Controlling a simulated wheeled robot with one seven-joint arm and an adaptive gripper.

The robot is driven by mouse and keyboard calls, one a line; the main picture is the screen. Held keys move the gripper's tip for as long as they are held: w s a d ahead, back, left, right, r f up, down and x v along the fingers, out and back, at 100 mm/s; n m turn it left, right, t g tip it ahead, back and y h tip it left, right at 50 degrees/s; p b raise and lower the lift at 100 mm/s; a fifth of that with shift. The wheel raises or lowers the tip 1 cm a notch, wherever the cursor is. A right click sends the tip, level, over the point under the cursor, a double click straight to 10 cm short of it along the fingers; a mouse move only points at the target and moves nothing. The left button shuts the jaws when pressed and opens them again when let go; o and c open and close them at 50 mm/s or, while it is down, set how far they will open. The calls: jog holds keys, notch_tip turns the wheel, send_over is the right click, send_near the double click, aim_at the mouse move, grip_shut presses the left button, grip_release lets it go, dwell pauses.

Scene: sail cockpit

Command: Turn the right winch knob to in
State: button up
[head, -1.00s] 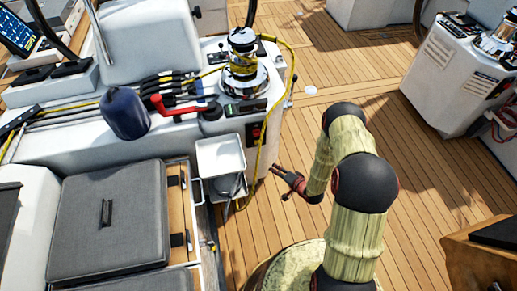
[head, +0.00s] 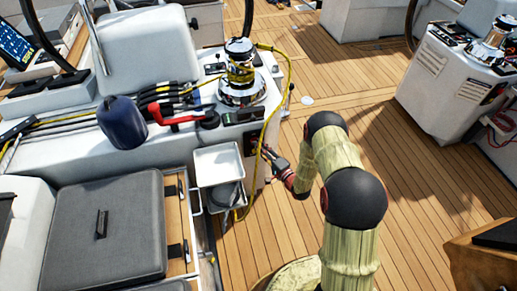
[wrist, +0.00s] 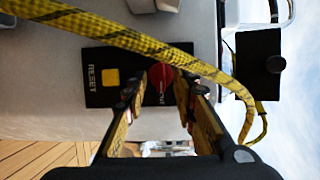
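A round red knob (wrist: 161,80) sits on a black panel (wrist: 98,78) on the side of the white console. The panel also carries a yellow square and the word RESET. My gripper (wrist: 160,102) is open, one finger on each side of the red knob in the wrist view. I cannot tell whether the fingers touch it, and the lettering beside it is mostly hidden. In the head view my gripper (head: 266,151) is at the console's side, below the chrome winch (head: 240,75), and covers part of the panel.
A yellow rope (wrist: 100,32) crosses close in front of the panel and hangs beside my gripper (head: 264,135). A white bin (head: 218,163) hangs to the left. A black box with a round knob (wrist: 274,64) is at the right in the wrist view. Open deck (head: 330,95) lies right.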

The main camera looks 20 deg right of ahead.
jog(key=shift+w+a, duration=0.15)
jog(key=shift+w, duration=0.35)
grip_shut()
dwell(0.3)
